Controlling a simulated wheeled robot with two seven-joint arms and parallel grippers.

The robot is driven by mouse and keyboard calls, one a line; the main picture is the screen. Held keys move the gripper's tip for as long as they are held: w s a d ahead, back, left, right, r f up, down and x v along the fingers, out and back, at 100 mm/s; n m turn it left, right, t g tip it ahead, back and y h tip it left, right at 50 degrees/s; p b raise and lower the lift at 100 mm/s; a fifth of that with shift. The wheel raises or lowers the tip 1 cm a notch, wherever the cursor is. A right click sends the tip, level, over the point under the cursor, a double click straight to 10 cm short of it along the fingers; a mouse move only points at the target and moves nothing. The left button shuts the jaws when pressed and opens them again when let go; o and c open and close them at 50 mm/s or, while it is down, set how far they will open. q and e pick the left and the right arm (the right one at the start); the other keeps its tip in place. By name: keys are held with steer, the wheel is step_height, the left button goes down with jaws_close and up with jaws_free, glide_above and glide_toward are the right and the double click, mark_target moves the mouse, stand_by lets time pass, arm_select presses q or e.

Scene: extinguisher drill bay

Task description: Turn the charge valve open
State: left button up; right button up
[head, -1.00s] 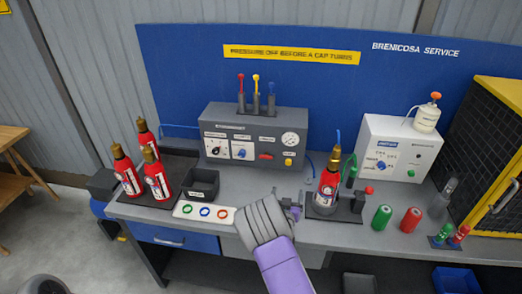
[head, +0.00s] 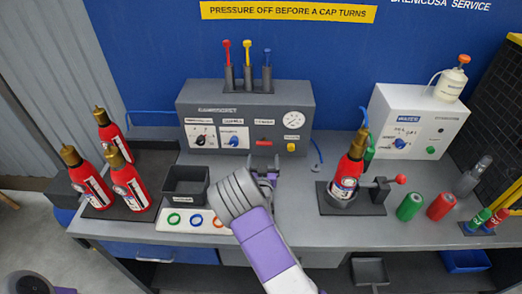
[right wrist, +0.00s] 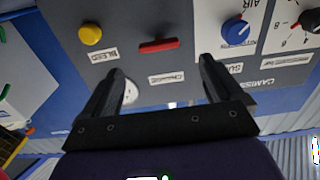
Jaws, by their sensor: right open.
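The grey charging panel (head: 245,112) stands at the back of the bench. Its charge valve is a small red bar handle (head: 264,143), lying level under a label. In the right wrist view the red handle (right wrist: 158,45) lies nearly crosswise beyond the gap between my fingers. My right gripper (head: 265,172) is open and empty in front of the panel, its fingers pointing towards the valve. In the right wrist view, the open fingers (right wrist: 162,68) appear apart from the handle.
A yellow bleed button (right wrist: 90,34) and blue knob (right wrist: 236,31) flank the red handle. A black bin (head: 186,188) sits left of my right gripper. A red extinguisher (head: 350,165) stands in a holder to the right. Three more extinguishers (head: 130,188) stand at left.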

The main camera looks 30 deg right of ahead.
mark_target(264, 144)
steer(key=shift+x, duration=3.65)
steer(key=shift+s+d+r, duration=0.1)
steer(key=shift+d, duration=0.05)
steer(key=shift+c, duration=0.2)
steer(key=c, duration=1)
